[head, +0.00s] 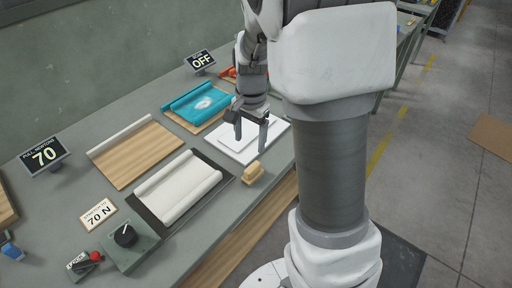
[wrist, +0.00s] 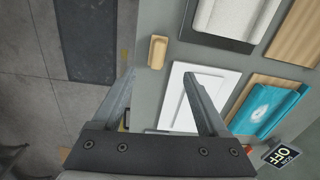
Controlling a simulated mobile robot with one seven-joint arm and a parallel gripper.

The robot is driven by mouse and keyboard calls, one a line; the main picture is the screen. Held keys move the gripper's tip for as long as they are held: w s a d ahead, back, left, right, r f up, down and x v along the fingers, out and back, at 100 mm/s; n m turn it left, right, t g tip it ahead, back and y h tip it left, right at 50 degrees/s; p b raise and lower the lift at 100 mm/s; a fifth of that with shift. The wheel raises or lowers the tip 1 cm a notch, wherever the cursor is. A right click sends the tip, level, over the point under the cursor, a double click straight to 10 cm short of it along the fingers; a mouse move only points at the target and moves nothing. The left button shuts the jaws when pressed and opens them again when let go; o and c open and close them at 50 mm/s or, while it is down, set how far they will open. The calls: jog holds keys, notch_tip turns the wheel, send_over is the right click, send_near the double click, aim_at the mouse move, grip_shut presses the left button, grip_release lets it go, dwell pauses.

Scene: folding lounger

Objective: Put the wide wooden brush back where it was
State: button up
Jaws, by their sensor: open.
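The wide wooden brush (head: 253,173) appears as a small tan block on the bench near its front edge, between the dark mat with the white roll and the white panel. It also shows in the wrist view (wrist: 158,52), just beyond my fingertips. My gripper (head: 250,143) is open and empty, fingers pointing down, over the white panel (head: 273,136) and apart from the brush. The open fingers also show in the wrist view (wrist: 160,78). The brush's bristles are too small to make out.
A white roll (head: 178,187) lies on a dark mat. A wooden board (head: 134,156) and a teal wrapped item (head: 196,103) lie behind. A knob box (head: 125,237) is at the near left.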

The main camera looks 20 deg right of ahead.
jog(key=s+a+r+n+t, duration=0.2)
jog(key=s+r+n, duration=0.3)
jog(key=s+r, duration=0.2)
jog(key=s+a+r+n+t, duration=0.3)
jog(key=s+r+n, duration=0.3)
jog(key=s, duration=0.5)
jog(key=shift+r, duration=1.25)
